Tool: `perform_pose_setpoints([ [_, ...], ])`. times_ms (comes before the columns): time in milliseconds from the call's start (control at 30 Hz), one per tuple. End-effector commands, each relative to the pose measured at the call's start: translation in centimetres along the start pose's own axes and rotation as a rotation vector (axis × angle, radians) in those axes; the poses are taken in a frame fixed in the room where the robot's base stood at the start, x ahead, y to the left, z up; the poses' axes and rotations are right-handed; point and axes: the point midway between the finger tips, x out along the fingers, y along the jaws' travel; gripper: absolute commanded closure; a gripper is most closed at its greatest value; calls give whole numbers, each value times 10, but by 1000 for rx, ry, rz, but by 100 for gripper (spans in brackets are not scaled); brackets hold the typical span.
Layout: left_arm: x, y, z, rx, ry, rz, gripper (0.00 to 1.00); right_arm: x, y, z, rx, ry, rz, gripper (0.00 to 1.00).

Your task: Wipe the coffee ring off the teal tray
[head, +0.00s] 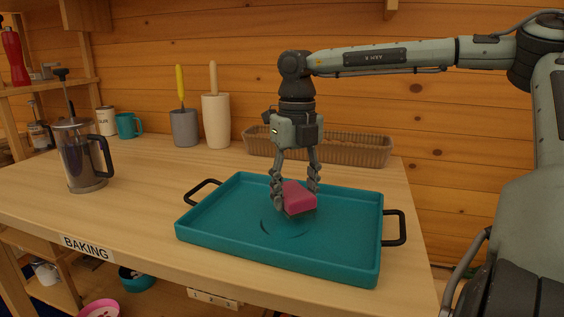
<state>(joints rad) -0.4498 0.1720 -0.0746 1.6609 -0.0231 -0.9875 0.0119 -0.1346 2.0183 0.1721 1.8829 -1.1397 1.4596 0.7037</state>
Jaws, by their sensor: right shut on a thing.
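The teal tray (340,261) lies on the wooden counter, with a black handle at each end. A dark curved coffee ring (284,234) shows on its floor, its far part hidden behind a pink sponge (298,198). My right gripper (296,194) points down over the tray and is shut on the pink sponge. The sponge is at the ring's far edge; I cannot tell whether it touches the tray floor. My left gripper is not in view.
A French press (80,160) stands at the counter's left. A teal mug (128,126), grey pot (184,128) and cream pot (216,122) stand at the back. A long woven basket (350,149) lies behind the tray.

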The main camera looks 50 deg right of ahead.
Motion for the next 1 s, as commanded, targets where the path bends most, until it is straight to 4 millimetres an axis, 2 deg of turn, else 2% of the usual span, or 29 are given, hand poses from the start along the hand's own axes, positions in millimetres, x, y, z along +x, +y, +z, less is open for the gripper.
perform_pose_setpoints([
  [367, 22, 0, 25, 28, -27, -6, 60, -31, -6, 0, 1, -3, 0, 77],
  [600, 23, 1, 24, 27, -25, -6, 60, -49, -10, -2, 1, -3, 1, 77],
  [1000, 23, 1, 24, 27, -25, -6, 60, -52, -10, -3, 0, -1, 0, 77],
])
